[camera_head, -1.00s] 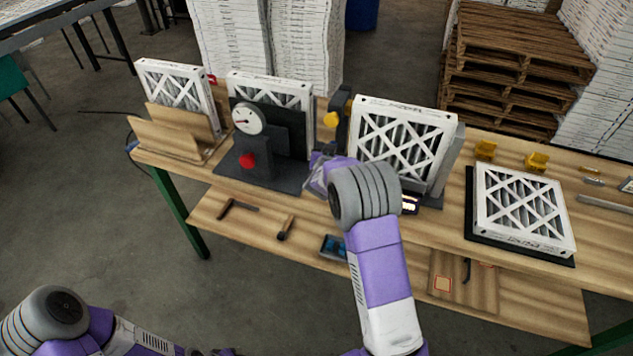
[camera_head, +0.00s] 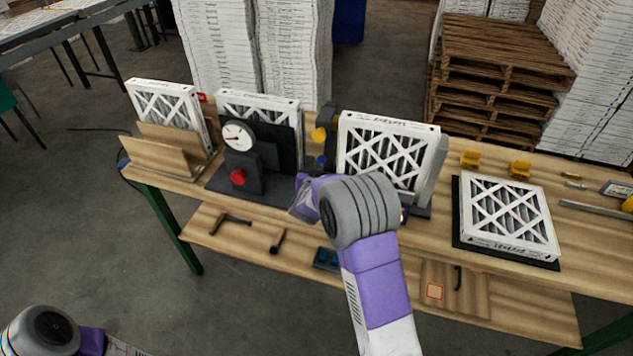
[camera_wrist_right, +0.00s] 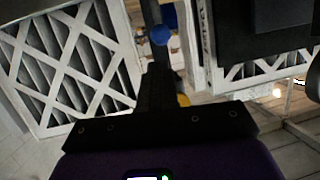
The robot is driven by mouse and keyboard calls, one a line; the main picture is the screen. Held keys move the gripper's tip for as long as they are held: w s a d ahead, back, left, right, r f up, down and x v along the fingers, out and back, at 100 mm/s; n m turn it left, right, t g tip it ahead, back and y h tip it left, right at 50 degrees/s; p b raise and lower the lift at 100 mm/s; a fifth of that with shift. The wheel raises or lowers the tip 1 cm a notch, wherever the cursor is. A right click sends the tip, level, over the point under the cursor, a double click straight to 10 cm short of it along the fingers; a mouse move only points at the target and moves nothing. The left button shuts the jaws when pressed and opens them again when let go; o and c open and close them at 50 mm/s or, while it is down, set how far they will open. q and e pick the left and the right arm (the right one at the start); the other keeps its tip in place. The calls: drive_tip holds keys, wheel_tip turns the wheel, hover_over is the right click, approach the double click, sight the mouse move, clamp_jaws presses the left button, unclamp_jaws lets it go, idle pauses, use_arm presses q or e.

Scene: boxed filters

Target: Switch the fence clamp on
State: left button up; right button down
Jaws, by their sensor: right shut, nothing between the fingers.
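A dark upright post (camera_head: 329,122) carries a yellow knob (camera_head: 318,134) and a blue knob (camera_head: 320,160), between the gauge station and the upright filter. I cannot tell for sure which part is the fence clamp switch. In the right wrist view the blue knob (camera_wrist_right: 160,35) is just beyond my fingertips and the yellow knob (camera_wrist_right: 183,99) is partly hidden behind the fingers. My right gripper (camera_wrist_right: 158,70) is shut and empty, pointing at the post. In the head view its fingers are hidden behind the purple wrist. My left arm shows at lower left; its gripper is out of view.
A gauge station (camera_head: 238,136) with a red button (camera_head: 237,177) stands left of the post. A framed filter (camera_head: 385,155) stands close on the right. Another filter (camera_head: 508,215) lies flat on a black mat. Yellow clips (camera_head: 470,158) and a wooden rack (camera_head: 160,155) are also on the bench.

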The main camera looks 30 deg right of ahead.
drive_tip(key=v, duration=0.8)
drive_tip(key=shift+w+r, duration=0.1)
